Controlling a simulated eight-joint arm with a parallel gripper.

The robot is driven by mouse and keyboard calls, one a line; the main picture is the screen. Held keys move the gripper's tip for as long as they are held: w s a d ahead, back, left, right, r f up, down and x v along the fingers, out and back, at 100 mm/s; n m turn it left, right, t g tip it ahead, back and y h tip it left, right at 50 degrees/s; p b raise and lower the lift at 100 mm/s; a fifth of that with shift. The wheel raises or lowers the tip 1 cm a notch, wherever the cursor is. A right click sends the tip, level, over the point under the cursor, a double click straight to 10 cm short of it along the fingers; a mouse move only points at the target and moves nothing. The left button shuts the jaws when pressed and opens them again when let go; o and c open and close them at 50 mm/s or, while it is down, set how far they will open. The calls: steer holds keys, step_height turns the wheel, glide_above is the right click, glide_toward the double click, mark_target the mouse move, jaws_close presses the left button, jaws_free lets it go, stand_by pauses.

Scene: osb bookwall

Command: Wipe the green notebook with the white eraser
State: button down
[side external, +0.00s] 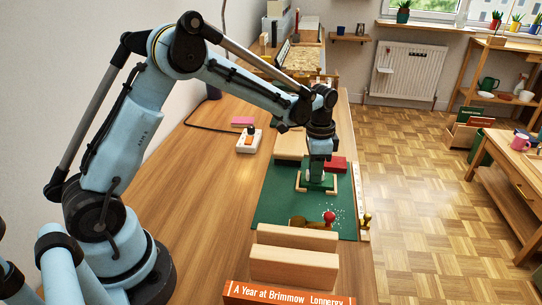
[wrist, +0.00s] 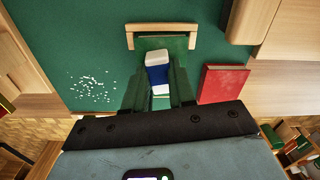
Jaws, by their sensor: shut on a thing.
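My gripper (side external: 317,170) points down over the green mat and is shut on the white eraser, which has a blue sleeve. In the wrist view the eraser (wrist: 157,60) sits between the fingers (wrist: 158,82). The green notebook (side external: 314,186) lies under the gripper, framed by light wooden bars. In the wrist view the fingers hide most of it; a green strip (wrist: 179,43) shows beside the eraser, near a wooden bar (wrist: 160,30). I cannot tell whether the eraser touches the notebook.
A red book (side external: 336,164) lies just behind the notebook; it also shows in the wrist view (wrist: 222,83). White crumbs (wrist: 92,88) are scattered on the green mat (side external: 272,205). A red-knobbed item (side external: 329,216) and wooden blocks (side external: 297,238) stand in front. A white socket block (side external: 249,141) is behind left.

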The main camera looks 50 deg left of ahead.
steer(key=shift+s+d, duration=0.6)
steer(key=shift+s, duration=0.05)
steer(key=shift+w+a, duration=1.3)
steer(key=shift+w, duration=0.35)
steer(key=shift+w+d, duration=0.25)
steer(key=shift+d, duration=0.15)
steer(key=shift+s+d, duration=1.35)
steer(key=shift+s, duration=0.05)
steer(key=shift+w+a, duration=1.35)
steer(key=shift+w, duration=0.1)
step_height(320, 180, up, 8)
